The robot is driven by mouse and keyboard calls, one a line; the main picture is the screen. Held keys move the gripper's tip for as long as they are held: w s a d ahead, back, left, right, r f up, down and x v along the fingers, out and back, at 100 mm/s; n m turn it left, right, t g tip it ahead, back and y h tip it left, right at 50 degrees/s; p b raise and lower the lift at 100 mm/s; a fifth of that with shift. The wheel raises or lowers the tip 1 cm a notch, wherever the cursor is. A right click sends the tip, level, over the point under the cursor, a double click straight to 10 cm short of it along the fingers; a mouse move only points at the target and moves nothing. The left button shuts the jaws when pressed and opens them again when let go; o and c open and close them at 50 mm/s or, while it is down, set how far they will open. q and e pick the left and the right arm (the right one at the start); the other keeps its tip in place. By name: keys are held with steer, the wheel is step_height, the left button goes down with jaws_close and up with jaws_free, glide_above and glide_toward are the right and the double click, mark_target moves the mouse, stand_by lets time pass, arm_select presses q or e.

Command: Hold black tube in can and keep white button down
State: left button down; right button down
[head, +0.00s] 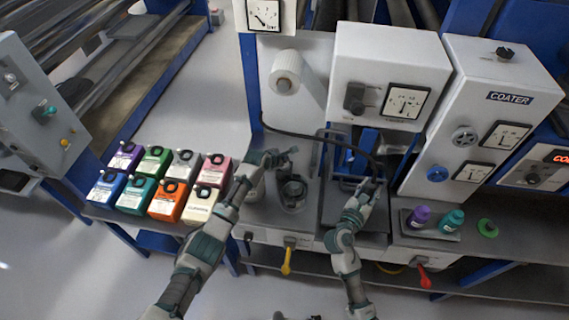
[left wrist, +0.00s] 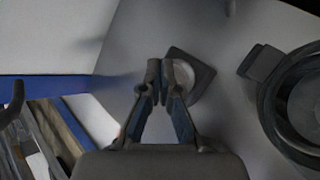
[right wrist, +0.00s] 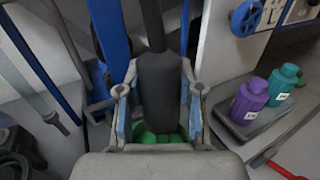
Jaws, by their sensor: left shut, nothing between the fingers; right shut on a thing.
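My right gripper (head: 372,184) is shut on the black tube (right wrist: 157,90), which stands between its fingers in the right wrist view. Green (right wrist: 165,134) shows just below the tube's end; it may be in the can, whose wall is mostly hidden by the gripper. The tube's black hose (head: 310,136) arcs leftward in the head view. My left gripper (head: 291,153) is shut and empty. In the left wrist view its fingertips (left wrist: 158,68) are at the edge of the white button (left wrist: 183,76) in a dark square base and partly cover it. I cannot tell whether they press it.
A purple bottle (right wrist: 250,100) and a teal bottle (right wrist: 283,83) stand on a tray right of my right gripper. Several coloured containers (head: 166,203) sit at left. A round dark fitting (head: 292,190) stands between my arms. The coater cabinet (head: 485,120) rises behind.

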arm_select(q)
steer(key=shift+f, duration=0.7)
stand_by(2.2)
steer(key=shift+r, duration=0.15)
stand_by(1.9)
steer(key=shift+r, duration=0.85)
steer(key=shift+r, duration=2.5)
steer(key=shift+s+a+r, duration=0.1)
steer(key=v, duration=1.1)
steer(key=shift+r, duration=0.15)
steer(key=shift+s+a, duration=0.15)
